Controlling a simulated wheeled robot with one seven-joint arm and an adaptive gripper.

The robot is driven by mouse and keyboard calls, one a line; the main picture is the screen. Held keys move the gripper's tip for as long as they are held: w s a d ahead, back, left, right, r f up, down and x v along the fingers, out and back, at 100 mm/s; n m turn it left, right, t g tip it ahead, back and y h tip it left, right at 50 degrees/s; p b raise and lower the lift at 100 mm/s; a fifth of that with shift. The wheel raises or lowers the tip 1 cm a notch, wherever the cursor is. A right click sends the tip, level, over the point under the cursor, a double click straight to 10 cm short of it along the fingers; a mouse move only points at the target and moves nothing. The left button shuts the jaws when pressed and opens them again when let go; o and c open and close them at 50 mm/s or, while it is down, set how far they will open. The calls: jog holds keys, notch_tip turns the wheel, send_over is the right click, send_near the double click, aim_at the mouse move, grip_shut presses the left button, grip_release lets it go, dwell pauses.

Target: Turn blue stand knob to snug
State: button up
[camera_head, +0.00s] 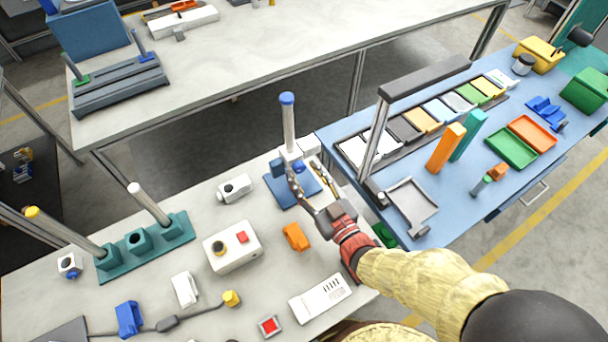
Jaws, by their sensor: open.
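The blue stand (282,193) sits near the back right corner of the pale table. A grey post with a blue cap (287,98) rises from it. A small blue part, perhaps the knob (298,165), shows low on the stand, between my fingers. My gripper (305,170) is open and reaches over the stand from the lower right, with one finger on each side of this part. Whether the fingers touch it cannot be told. My gripper partly hides the stand's right side.
A white box with a red button (232,247), an orange clip (295,237) and a white cylinder-like device (234,187) lie nearby. A teal stand (165,245) with posts is at left. A blue table (465,215) with trays adjoins at right.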

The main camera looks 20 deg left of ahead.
jog(key=shift+w+a, duration=0.2)
jog(key=shift+a, duration=0.05)
jog(key=shift+c, duration=0.4)
grip_shut()
dwell(0.4)
jog(key=shift+f+n+b, duration=0.1)
jog(key=shift+n+b, duration=0.9)
jog(key=n+b, duration=0.5)
jog(key=n, duration=0.1)
jog(key=shift+n, duration=0.4)
jog(key=shift+n+b, duration=0.4)
jog(key=shift+n, duration=1.1)
